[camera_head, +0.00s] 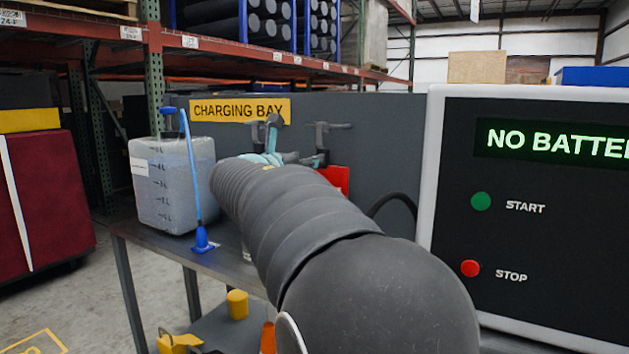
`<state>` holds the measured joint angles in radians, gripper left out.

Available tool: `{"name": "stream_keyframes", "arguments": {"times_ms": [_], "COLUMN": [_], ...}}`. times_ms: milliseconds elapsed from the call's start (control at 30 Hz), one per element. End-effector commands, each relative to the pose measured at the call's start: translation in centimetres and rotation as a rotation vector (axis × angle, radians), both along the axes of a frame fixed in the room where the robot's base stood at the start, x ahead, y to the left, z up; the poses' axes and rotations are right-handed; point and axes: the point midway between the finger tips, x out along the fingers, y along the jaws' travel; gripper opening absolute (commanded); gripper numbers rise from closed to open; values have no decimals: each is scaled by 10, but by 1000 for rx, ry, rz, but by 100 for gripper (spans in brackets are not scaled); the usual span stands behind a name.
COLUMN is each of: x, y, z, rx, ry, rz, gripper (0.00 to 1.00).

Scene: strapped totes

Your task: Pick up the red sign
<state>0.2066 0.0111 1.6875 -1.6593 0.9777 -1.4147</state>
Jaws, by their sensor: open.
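The red sign (337,178) shows in the head view as a small red piece against the grey panel, just right of my arm's far end. My arm covers its left and lower parts, and no lettering on it can be read. My gripper (270,131) is at the far end of my arm, in front of the panel and up and left of the sign. It is small and partly hidden by the arm. Its jaws are open, and I see nothing held. I cannot tell its exact distance from the sign.
A dark hook-like fitting (322,143) is just above the sign. A translucent jug (170,180) and a blue stick-like tool (193,165) are on the metal bench (150,240) at left. A control box (455,215) stands close at right. A black cable (395,197) curves beside it.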

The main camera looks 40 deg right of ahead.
Motion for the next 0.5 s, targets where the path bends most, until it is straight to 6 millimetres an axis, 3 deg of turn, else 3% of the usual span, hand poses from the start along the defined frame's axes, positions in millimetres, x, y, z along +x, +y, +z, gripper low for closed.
{"name": "stream_keyframes", "arguments": {"times_ms": [100,367,500], "x": [7,13,19], "y": [-18,-33,-50], "z": [0,0,2], "rx": [1,1,2], "ry": [0,-1,-1], "rz": [-2,0,-3], "gripper": [58,58,58]}}
